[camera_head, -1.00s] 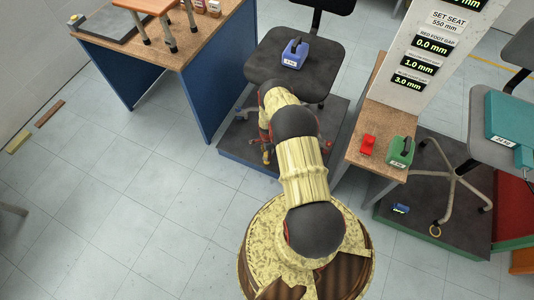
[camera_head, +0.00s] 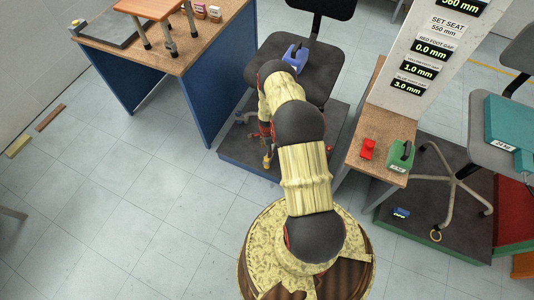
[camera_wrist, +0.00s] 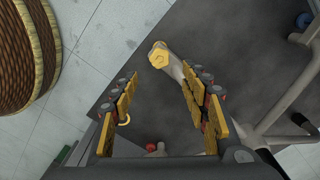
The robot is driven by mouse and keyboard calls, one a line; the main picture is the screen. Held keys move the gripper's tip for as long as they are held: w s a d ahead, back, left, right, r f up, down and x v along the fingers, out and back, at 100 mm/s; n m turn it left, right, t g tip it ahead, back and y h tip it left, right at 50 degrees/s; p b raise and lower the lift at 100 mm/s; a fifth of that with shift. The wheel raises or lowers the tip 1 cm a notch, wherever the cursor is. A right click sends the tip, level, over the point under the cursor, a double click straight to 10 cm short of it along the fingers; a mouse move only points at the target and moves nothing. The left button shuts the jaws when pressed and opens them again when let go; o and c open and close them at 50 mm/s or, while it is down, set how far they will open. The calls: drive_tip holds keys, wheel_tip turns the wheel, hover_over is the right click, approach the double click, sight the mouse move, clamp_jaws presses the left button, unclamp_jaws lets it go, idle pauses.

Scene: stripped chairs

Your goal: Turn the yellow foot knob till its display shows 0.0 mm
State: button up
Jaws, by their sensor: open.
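The yellow foot knob (camera_wrist: 159,56) shows in the wrist view as a six-sided yellow cap at the end of a pale chair leg, above the dark platform. My gripper (camera_wrist: 160,80) is open, with one finger to each side and the knob just beyond the tips, between their lines. I see no contact. In the head view my arm hides most of the gripper, low by the chair base. The board's middle gap display (camera_head: 418,69) reads 1.0 mm; its small label is hard to read. The red foot gap display (camera_head: 431,49) reads 0.0 mm and the lowest (camera_head: 407,86) reads 3.0 mm.
The dark office chair (camera_head: 292,70) carries a blue block (camera_head: 295,52) on its seat. A blue-sided bench (camera_head: 218,75) stands at left. A small wooden table (camera_head: 385,128) holds a red object (camera_head: 368,147) and a green block (camera_head: 401,156). The left floor is mostly clear.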

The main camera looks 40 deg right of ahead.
drive_tip(key=shift+r, duration=1.3)
drive_tip(key=s+a+r+n+g+y, duration=0.25)
drive_tip(key=s+a+r+n, duration=0.35)
drive_tip(key=s, duration=0.3)
drive_tip(key=a+r+n+h+p, duration=0.1)
drive_tip(key=a+r+n, duration=0.2)
drive_tip(key=r, duration=0.9)
drive_tip(key=a+r+n+p, duration=0.1)
drive_tip(key=a+r+n, duration=0.25)
drive_tip(key=r, duration=0.75)
drive_tip(key=a+r+n+h+p, duration=0.1)
drive_tip(key=a+r+n, duration=0.25)
drive_tip(key=r, duration=0.85)
drive_tip(key=s+a+r+n+t+p, duration=0.1)
drive_tip(key=s+a+r, duration=0.3)
drive_tip(key=r, duration=0.7)
drive_tip(key=s+a+r+n+t+p, duration=0.1)
drive_tip(key=s+a+r+n+t, duration=0.2)
drive_tip(key=r, duration=0.9)
drive_tip(key=s+a+r+n+t+p, duration=0.2)
drive_tip(key=s+a+r+t, duration=0.2)
drive_tip(key=a+r, duration=0.3)
wheel_tip(320, 180, up, 5)
drive_tip(key=shift+s+a+f+n, duration=0.2)
drive_tip(key=shift+s+a+n, duration=0.1)
drive_tip(key=shift+s, duration=0.25)
